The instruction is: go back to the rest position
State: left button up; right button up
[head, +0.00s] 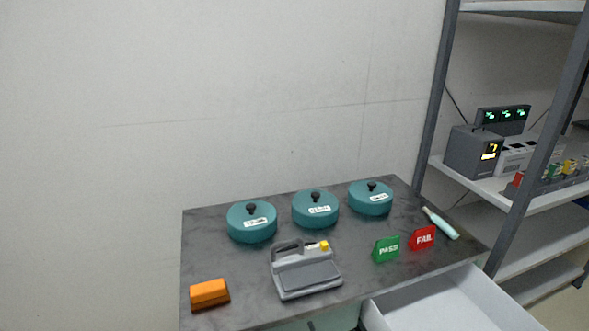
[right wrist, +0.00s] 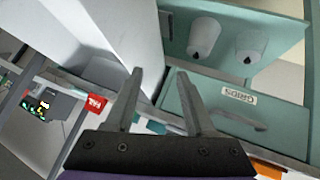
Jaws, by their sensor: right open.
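My right gripper (right wrist: 159,74) shows in the right wrist view, its two fingers apart with nothing held between them. It is in front of the cart, whose teal front with a labelled drawer (right wrist: 215,108) and handle lies beyond the fingers. In that view the pulled-out drawer (right wrist: 125,30) is beside the fingers, on the left. Neither gripper shows in the head view, and my left gripper is in no view. The dark grey cart top (head: 215,262) is in the lower middle of the head view.
Three teal lidded pots (head: 252,232) stand along the back. A grey device (head: 308,280), orange block (head: 209,294), green PASS sign (head: 386,249), red FAIL sign (head: 422,238) and pale-handled tool (head: 441,224) lie on top. The white drawer (head: 450,300) juts out at front right. Shelving (head: 440,130) stands right.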

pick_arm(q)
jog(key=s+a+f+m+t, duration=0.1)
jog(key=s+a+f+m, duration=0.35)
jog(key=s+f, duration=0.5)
pick_arm(e)
jog(key=s+a+f+m+g+y, duration=0.2)
jog(key=s+a+f+m+g, duration=0.15)
jog(key=s, duration=0.55)
pick_arm(q)
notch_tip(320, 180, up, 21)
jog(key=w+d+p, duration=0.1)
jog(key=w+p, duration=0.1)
jog(key=p, duration=1.5)
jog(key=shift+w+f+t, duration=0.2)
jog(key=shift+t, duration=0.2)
pick_arm(e)
notch_tip(320, 180, up, 19)
jog(key=w, duration=0.2)
jog(key=shift+d+f+n, duration=0.15)
jog(key=shift+f+n, duration=0.05)
jog(key=shift+n, duration=0.15)
